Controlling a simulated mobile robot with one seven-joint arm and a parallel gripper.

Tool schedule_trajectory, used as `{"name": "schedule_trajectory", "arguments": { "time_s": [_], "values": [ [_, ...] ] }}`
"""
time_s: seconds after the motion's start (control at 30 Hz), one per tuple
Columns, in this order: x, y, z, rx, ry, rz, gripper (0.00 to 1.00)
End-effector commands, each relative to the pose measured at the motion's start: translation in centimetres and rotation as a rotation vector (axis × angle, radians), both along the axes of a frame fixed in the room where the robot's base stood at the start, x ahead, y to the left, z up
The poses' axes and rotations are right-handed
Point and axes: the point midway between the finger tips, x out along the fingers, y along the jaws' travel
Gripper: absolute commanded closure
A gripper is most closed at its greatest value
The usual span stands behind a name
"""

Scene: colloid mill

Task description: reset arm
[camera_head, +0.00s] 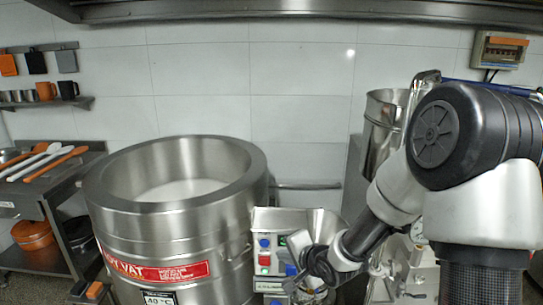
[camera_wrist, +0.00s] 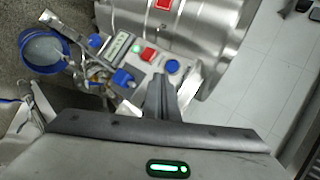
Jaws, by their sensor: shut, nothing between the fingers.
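My arm reaches in from the right in the head view and bends down toward the control box (camera_head: 265,262) beside the large steel vat (camera_head: 125,222). In the wrist view my gripper (camera_wrist: 160,88) is shut and empty, its two dark fingers together. The fingers point toward the control box (camera_wrist: 145,68), which carries red, blue and green buttons. Whether the fingertips touch the box cannot be told. In the head view the fingertips are hard to make out against the dark wrist parts. The vat wall also shows in the wrist view (camera_wrist: 210,40).
A steel hopper (camera_head: 384,110) stands behind my arm. A shelf trolley (camera_head: 60,192) with utensils is at the left. A blue-rimmed container (camera_wrist: 42,50) lies left of the control box.

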Motion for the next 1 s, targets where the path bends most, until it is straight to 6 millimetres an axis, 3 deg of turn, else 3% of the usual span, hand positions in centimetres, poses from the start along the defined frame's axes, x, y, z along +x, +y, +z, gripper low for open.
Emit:
{"name": "schedule_trajectory", "arguments": {
  "time_s": [0.03,0.17,0.27,0.4,0.5,0.6,0.73,0.83,1.0],
  "values": [
    [-0.4,-1.6,3.2,-0.136,-0.024,0.02,1.0],
    [-3.1,-6.0,8.8,-0.451,-0.019,0.072,1.0],
    [-6.3,-8.7,13.2,-0.642,0.009,0.118,1.0],
    [-12.4,-11.2,18.6,-0.83,0.071,0.213,1.0],
    [-17.4,-11.9,21.6,-0.909,0.109,0.31,1.0],
    [-21.9,-11.9,23.5,-0.945,0.13,0.418,1.0],
    [-26.4,-11.3,24.7,-0.96,0.135,0.544,1.0],
    [-28.2,-10.9,24.9,-0.959,0.133,0.604,1.0],
    [-29.0,-10.7,24.9,-0.961,0.131,0.635,1.0]
  ]
}}
